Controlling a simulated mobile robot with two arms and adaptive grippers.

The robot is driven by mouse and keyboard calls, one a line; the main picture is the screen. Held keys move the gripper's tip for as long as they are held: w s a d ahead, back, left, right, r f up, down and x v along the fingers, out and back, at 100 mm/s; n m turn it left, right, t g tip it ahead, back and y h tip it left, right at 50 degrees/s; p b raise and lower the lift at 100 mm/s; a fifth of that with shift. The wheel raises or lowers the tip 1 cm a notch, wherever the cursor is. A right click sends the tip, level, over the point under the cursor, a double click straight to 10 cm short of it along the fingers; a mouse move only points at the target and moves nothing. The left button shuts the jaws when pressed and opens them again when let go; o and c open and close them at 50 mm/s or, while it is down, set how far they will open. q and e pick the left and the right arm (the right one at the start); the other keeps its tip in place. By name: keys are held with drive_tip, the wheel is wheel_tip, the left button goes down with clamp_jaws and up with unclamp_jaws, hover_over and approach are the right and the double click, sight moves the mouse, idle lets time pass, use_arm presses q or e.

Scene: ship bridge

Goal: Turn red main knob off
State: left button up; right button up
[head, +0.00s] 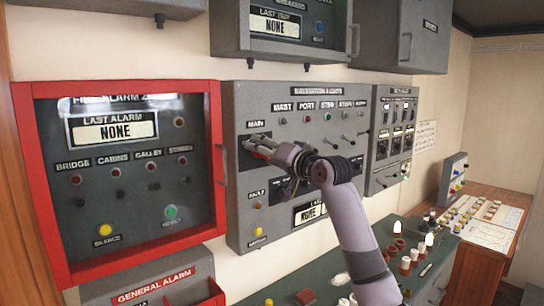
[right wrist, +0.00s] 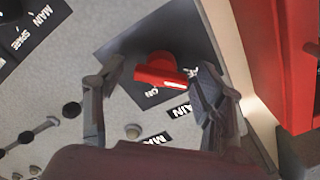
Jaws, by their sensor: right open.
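The red main knob (right wrist: 158,70) shows in the right wrist view on a dark square plate (right wrist: 185,42) on the grey navigation lights panel (head: 240,110). A white "ON" label is next to its handle, upside down in this view. My right gripper (right wrist: 158,80) is open, with one finger on each side of the knob. I cannot tell whether either finger touches it. In the head view my right gripper (head: 258,147) is at the panel's left part, just below the "MAIN" label, and mostly covers the knob. My left gripper is not in view.
A red-framed alarm cabinet (head: 215,140) stands left of the panel, with a handle on its right side. Small levers (head: 348,140) stick out on the panel's right. A green console (head: 300,270) with several small knobs and caps lies below. Another grey box (head: 395,130) adjoins on the right.

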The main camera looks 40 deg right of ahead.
drive_tip(key=s, duration=1.1)
drive_tip(key=shift+s+d, duration=0.35)
drive_tip(key=shift+d, duration=0.1)
drive_tip(key=shift+f, duration=0.1)
